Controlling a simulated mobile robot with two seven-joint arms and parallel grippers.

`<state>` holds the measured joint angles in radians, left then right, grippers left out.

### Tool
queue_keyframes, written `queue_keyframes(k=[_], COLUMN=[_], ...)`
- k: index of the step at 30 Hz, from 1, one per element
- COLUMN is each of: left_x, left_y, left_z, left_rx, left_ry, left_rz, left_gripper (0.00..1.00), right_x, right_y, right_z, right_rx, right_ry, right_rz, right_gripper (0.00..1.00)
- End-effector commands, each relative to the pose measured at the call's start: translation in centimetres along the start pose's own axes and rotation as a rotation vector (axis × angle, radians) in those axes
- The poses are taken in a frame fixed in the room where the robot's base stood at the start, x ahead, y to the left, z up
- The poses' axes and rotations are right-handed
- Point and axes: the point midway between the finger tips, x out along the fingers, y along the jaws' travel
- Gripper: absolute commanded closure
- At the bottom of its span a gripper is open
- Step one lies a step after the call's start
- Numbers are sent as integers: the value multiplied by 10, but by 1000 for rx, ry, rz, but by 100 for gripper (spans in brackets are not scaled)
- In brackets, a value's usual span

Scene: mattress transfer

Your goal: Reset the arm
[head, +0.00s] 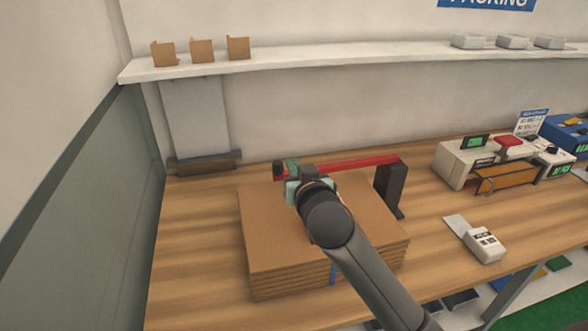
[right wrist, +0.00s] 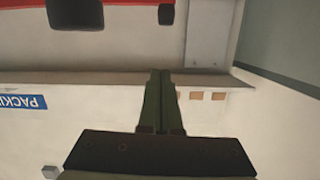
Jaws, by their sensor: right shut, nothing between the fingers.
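My right arm comes in from the lower right of the head view and reaches over a stack of flat brown cardboard (head: 262,240) on the wooden table. My right gripper (head: 279,168) is at the far edge of the stack, close to a red bar (head: 350,163) on a dark stand; whether they touch cannot be told. In the right wrist view the two green fingers of the right gripper (right wrist: 160,75) are together with nothing between them. They point toward the wall and shelf. My left gripper is not in view.
The wooden table (head: 190,260) is bare left of the stack. A white label device (head: 485,245) and a white machine (head: 470,160) stand to the right. A shelf (head: 330,62) with small cardboard boxes (head: 202,50) runs along the wall above. A grey-green wall panel (head: 90,210) bounds the left.

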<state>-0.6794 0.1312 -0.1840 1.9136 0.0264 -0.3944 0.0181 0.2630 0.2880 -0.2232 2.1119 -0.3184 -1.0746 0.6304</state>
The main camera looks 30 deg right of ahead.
Motion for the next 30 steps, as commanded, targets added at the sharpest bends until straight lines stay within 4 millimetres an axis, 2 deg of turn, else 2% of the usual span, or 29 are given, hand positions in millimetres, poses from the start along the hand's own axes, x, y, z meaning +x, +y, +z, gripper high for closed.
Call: queue_keyframes(k=[8, 11, 14, 17, 18, 22, 24, 27, 30], left_x=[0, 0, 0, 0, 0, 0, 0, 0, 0], left_y=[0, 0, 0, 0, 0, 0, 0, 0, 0], left_z=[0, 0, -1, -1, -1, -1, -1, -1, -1], left_rx=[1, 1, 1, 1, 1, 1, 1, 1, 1], left_ry=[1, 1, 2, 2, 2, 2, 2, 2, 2], left_rz=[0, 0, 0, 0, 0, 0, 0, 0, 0], left_gripper=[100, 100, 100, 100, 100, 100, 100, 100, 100], right_x=[1, -4, -17, -44, -59, -112, -141, -181, -218], right_y=[0, 1, 3, 9, 11, 19, 23, 27, 32], right_z=[0, 15, 53, 109, 132, 198, 226, 256, 278], right_rx=[-1, -11, -42, -93, -117, -193, -230, -273, -308], right_ry=[-2, -39, -140, -295, -365, -584, -690, -820, -931], right_rz=[-1, -2, -4, -15, -23, -64, -92, -135, -179], right_gripper=[100, 100, 100, 100, 100, 100, 100, 100, 100])
